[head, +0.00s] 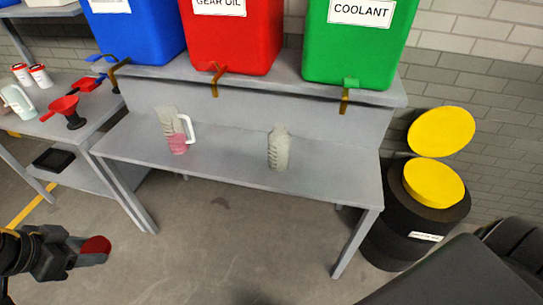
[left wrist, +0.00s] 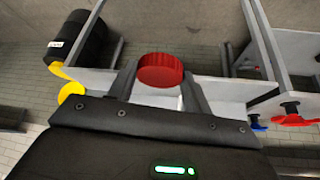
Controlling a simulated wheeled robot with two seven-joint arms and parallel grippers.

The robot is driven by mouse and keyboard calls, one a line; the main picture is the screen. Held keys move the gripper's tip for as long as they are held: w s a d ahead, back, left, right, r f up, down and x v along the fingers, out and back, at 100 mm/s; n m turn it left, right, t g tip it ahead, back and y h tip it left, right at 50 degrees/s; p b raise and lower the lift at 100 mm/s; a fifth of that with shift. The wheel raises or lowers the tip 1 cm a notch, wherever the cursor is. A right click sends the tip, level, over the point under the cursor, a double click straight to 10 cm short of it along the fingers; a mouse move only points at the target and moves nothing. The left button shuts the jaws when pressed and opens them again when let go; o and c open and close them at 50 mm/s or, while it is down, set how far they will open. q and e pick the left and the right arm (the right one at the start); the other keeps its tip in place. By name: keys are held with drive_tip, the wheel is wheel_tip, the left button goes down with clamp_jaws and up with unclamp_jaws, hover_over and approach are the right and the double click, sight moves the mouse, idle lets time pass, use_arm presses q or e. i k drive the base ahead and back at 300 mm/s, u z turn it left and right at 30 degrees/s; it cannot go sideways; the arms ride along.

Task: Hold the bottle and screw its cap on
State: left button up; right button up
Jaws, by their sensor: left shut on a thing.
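A grey-green bottle (head: 278,149) stands upright on the lower grey bench, right of the middle. A measuring jug (head: 175,132) with a white handle and pink-red contents stands to its left. My left gripper (head: 88,250) is low at the left of the head view, in front of the bench and well away from the bottle. It is shut on a round red cap (head: 96,244). In the left wrist view the red cap (left wrist: 160,71) sits between the two fingertips. My right gripper is in neither view.
Blue, red and green tanks (head: 350,40) with taps stand on the raised shelf. A side table (head: 98,122) with red funnels is at the left. A black drum (head: 412,220) with yellow lids is at the right. The bench top between jug and bottle is clear.

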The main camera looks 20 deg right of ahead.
sight(279, 139)
drive_tip(key=u, duration=0.05)
drive_tip(key=k, duration=0.6)
drive_tip(key=z, duration=0.75)
drive_tip(key=i, duration=0.5)
